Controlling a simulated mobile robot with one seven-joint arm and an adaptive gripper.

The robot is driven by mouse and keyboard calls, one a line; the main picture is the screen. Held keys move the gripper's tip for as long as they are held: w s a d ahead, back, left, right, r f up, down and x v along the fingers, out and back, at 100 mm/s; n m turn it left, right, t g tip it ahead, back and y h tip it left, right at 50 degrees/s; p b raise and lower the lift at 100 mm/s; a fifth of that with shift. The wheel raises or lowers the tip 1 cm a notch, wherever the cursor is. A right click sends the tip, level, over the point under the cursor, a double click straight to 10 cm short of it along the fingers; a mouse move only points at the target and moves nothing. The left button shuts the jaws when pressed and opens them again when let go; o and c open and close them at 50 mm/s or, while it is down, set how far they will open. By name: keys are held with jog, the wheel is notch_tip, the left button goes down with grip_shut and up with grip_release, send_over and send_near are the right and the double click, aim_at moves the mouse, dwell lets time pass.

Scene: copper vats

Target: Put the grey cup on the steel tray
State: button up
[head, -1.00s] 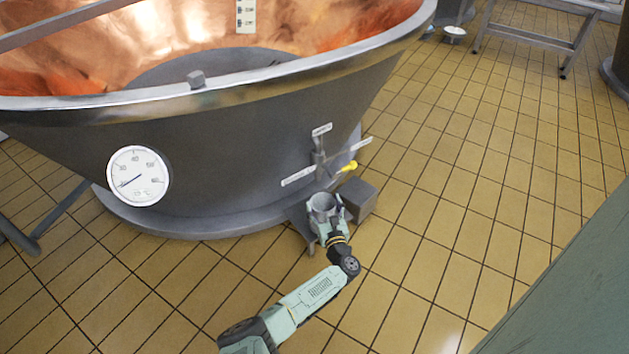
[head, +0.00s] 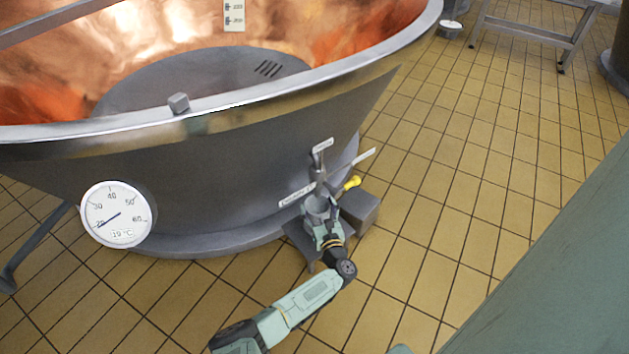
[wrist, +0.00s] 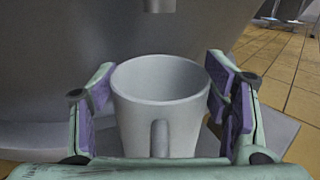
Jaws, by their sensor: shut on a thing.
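My gripper (wrist: 160,105) is shut on the grey cup (wrist: 158,120), with one purple-padded finger on each side of it. The cup is upright, its open mouth up and its handle towards the wrist camera. In the head view, the cup (head: 317,208) is low at the foot of the copper vat, just below its tap. A flat grey metal surface (head: 298,236), possibly the steel tray, shows below and left of the cup. My gripper hides much of it. I cannot tell whether the cup touches it.
The vat (head: 230,165) fills the left, with a dial gauge (head: 118,214) on its side. The tap (head: 318,175) and its yellow-tipped lever (head: 351,183) are close above the cup. A grey block (head: 361,212) stands right of the gripper. Tiled floor (head: 450,190) is clear further right.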

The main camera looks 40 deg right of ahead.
jog(key=o, duration=1.6)
